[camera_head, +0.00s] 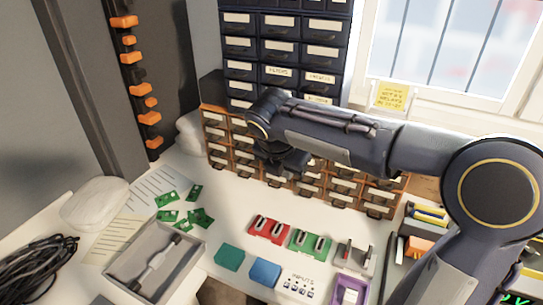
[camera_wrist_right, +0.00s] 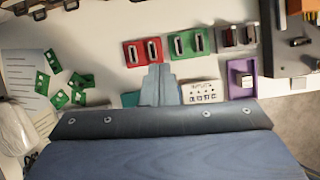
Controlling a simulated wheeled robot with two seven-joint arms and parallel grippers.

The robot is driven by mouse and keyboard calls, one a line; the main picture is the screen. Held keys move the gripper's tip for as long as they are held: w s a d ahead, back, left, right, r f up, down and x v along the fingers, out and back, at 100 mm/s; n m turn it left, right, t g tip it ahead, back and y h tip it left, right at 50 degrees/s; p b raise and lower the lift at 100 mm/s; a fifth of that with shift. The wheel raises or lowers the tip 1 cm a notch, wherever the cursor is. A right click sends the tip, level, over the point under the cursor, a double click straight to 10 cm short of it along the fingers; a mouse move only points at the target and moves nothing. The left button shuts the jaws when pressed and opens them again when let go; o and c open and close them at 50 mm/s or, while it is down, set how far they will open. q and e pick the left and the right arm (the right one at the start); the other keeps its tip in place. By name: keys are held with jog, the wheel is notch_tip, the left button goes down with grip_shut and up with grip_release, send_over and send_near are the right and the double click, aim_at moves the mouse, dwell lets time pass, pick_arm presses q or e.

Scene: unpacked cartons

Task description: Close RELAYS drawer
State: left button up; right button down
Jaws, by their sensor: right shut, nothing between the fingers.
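A dark drawer cabinet (camera_head: 258,48) stands at the back, with pale labels on its small drawers. A few labels carry handwriting, such as one in the middle column (camera_head: 278,71) and one to its right (camera_head: 320,77). The writing is too small for me to tell which is RELAYS. My right arm hides part of the lower drawers, and no drawer clearly stands out. My right gripper (camera_head: 292,165) is shut and empty, in front of the low wooden drawer unit (camera_head: 218,137). Its closed fingers also show in the right wrist view (camera_wrist_right: 158,86). My left gripper is not in view.
On the white desk are red (camera_head: 269,229) and green (camera_head: 309,241) blocks, a grey tray (camera_head: 190,262), green circuit boards (camera_head: 169,216) and a purple box (camera_head: 349,289). Black cable (camera_head: 38,268) lies at left. A window with a yellow note (camera_head: 392,96) is at right.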

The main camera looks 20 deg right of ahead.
jog(key=w+d+f+n, duration=0.1)
jog(key=w+d+f, duration=0.5)
jog(key=w+f, duration=0.1)
jog(key=shift+f+p, duration=0.3)
jog(key=shift+f, duration=0.15)
